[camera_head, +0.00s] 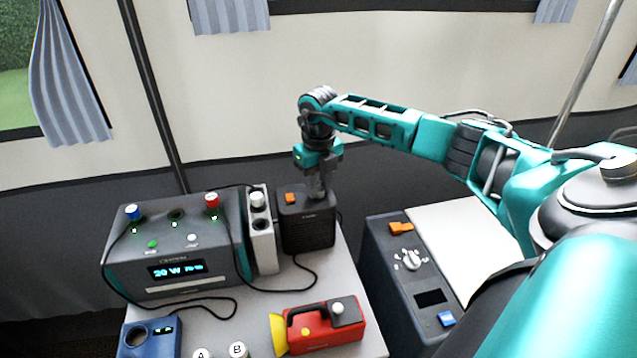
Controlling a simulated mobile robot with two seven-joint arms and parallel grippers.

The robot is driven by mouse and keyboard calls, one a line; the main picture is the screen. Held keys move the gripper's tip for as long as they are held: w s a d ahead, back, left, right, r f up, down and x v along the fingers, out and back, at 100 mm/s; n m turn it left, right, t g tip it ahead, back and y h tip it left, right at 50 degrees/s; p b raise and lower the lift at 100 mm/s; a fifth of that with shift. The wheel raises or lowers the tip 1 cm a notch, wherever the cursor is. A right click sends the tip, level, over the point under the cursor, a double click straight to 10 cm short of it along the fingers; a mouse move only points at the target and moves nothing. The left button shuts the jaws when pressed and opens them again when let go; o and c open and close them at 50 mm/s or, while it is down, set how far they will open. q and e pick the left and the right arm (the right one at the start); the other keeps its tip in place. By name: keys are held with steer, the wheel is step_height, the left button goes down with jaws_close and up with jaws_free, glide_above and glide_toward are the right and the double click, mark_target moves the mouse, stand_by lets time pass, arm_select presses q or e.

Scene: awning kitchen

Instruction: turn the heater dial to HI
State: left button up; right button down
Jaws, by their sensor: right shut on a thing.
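A small dark box with a grilled front (308,233), which I take to be the heater, stands at the back right of the grey table. An orange switch (290,198) is on its top. My right gripper (317,194) points straight down onto the top of this box, beside the orange switch. Its fingers are shut on a dial there. The fingers hide the dial, so its pointer and any HI mark cannot be read. My left gripper is not in view.
Left of the heater are a narrow white block (262,240) and a teal power unit (180,250) with cables. A red lantern (318,325) and a blue device (150,338) are in front. A separate console (385,262) with a white dial (411,260) stands right.

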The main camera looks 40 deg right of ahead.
mark_target(319, 189)
stand_by(0.4)
steer(key=c, duration=0.8)
jaws_free()
step_height(319, 189, up, 13)
steer(key=shift+f, duration=0.1)
steer(key=shift+s, duration=0.1)
